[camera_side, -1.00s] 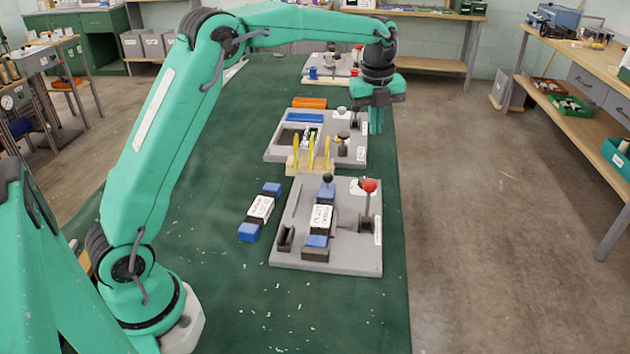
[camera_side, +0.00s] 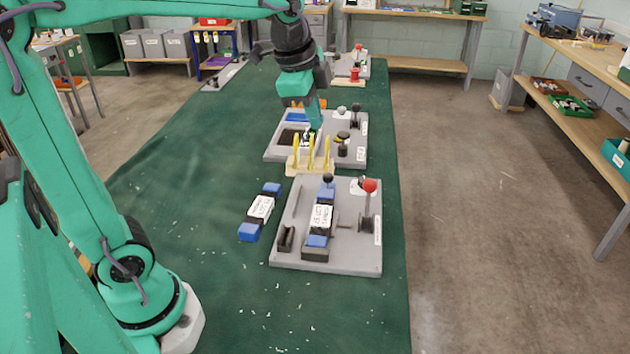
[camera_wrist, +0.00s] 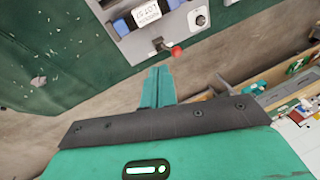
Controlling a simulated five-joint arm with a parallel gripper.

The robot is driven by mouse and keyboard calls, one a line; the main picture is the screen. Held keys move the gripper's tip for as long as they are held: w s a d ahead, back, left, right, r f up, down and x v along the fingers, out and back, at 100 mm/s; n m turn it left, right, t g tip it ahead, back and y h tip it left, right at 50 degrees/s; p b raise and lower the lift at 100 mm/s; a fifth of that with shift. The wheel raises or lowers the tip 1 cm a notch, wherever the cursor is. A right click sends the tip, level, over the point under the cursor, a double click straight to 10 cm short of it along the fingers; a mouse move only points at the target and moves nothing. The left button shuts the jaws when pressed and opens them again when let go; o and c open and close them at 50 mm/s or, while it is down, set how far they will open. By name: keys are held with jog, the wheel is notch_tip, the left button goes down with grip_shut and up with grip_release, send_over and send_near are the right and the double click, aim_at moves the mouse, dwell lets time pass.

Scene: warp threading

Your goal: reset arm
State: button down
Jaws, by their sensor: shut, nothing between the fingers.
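My gripper (camera_side: 314,117) is teal, shut and empty. In the side view it hangs in the air, in front of the middle grey fixture board (camera_side: 272,153) as the picture shows it; its exact height above the board is hard to tell. In the wrist view my shut fingers (camera_wrist: 157,88) point toward the table edge and floor. A grey board with a red-knobbed lever (camera_wrist: 176,51) shows beyond the fingertips in that view.
The near grey board (camera_side: 345,258) carries a blue-ended labelled block (camera_side: 320,220) and a red-knobbed lever (camera_side: 369,187). Another blue-ended block (camera_side: 260,210) lies beside it on the green mat (camera_side: 200,190). A wooden holder (camera_side: 298,164) with yellow pegs stands between boards.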

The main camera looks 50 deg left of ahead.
jog(key=s+f+n+t, duration=0.1)
jog(key=s+f+n, duration=0.1)
jog(key=s+n, duration=0.3)
jog(key=s+f+n+t, duration=0.1)
jog(key=s+f+n, duration=0.2)
jog(key=s, duration=0.7)
jog(key=shift+d+f+n, duration=0.2)
jog(key=shift+d+n, duration=0.2)
jog(key=shift+n, duration=1)
jog(key=w+d+m+g, duration=0.2)
jog(key=w+d+m, duration=0.1)
jog(key=w+m, duration=0.7)
jog(key=w+d+m+g, duration=0.2)
jog(key=w+m, duration=0.9)
jog(key=m, duration=0.6)
jog(key=shift+w+d+r, duration=0.2)
jog(key=shift+w+d, duration=0.05)
jog(key=shift+d, duration=0.3)
